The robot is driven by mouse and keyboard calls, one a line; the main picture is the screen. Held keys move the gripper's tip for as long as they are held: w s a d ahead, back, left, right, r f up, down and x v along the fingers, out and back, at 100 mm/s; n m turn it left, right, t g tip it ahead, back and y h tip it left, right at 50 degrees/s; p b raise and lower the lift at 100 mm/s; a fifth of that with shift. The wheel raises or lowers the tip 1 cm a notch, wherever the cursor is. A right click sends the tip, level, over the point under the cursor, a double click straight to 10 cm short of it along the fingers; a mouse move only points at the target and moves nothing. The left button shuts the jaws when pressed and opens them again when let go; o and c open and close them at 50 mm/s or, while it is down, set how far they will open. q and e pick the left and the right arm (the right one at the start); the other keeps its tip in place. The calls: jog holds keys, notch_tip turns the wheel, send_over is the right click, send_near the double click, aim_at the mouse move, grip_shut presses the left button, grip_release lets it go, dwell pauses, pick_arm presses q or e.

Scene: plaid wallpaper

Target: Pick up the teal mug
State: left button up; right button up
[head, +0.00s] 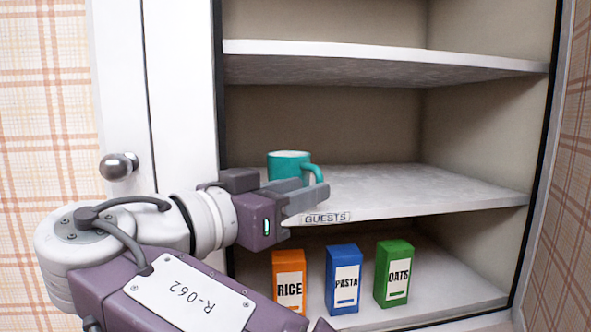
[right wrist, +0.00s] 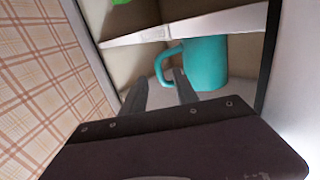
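The teal mug (head: 287,158) stands upright on the middle shelf (head: 420,185), near its left end. Its handle points right in the head view. My right gripper (head: 313,186) is at the shelf's front edge, in front of the mug, and its fingers hide the mug's lower part. In the right wrist view the fingers (right wrist: 160,80) are apart with nothing clamped between them. There the mug (right wrist: 207,62) is beyond and to the right, and its handle reaches toward the gap between the fingertips. I cannot tell whether a finger touches it. My left gripper is out of view.
A "GUESTS" label (head: 326,218) is on the middle shelf's front edge. Below stand an orange rice box (head: 289,278), a blue pasta box (head: 342,278) and a green oats box (head: 394,273). The upper shelf (head: 380,67) is bare. A white door with a round knob (head: 118,166) is left.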

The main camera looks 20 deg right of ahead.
jog(key=p+x, duration=0.2)
jog(key=x, duration=0.1)
jog(key=p+x, duration=0.1)
jog(key=x, duration=0.1)
jog(key=shift+s+f, duration=0.15)
jog(key=shift+f, duration=0.15)
jog(key=shift+a, duration=0.35)
grip_shut()
jog(key=shift+d, duration=0.1)
jog(key=shift+r, duration=0.1)
dwell(0.8)
